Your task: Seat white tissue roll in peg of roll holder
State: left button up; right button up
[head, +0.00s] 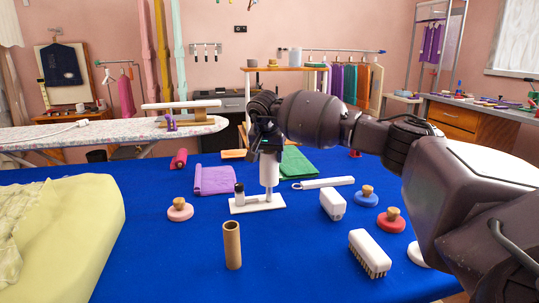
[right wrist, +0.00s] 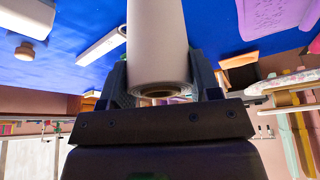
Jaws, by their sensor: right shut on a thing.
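The white tissue roll (head: 270,172) is upright in my right gripper (head: 267,148), which is shut on its upper part. In the right wrist view the roll (right wrist: 157,40) sits between the two fingers (right wrist: 160,82), with its hollow core end facing the camera. The roll holder (head: 275,203) is a white flat base on the blue table. A narrow pale peg (head: 269,192) shows between the roll's lower end and the base. The roll is in line with the peg, above the base; I cannot tell whether the peg's top is inside it. My left gripper is not in view.
A small dark-capped bottle (head: 239,196) stands at the holder's left end. A brown cardboard tube (head: 232,246) stands in front. A white block (head: 333,204), a brush (head: 369,254) and knobbed discs (head: 391,220) lie to the right. Purple cloth (head: 214,181) lies behind left.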

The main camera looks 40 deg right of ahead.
aim_at(269, 173)
jog(key=shift+f, duration=0.15)
jog(key=shift+f, duration=0.85)
jog(key=shift+f, duration=0.75)
jog(key=shift+f, duration=0.4)
jog(key=shift+f, duration=0.35)
jog(key=shift+f+b, duration=0.35)
jog(key=shift+f, duration=0.15)
jog(key=o, duration=1.1)
jog(key=shift+c, duration=0.2)
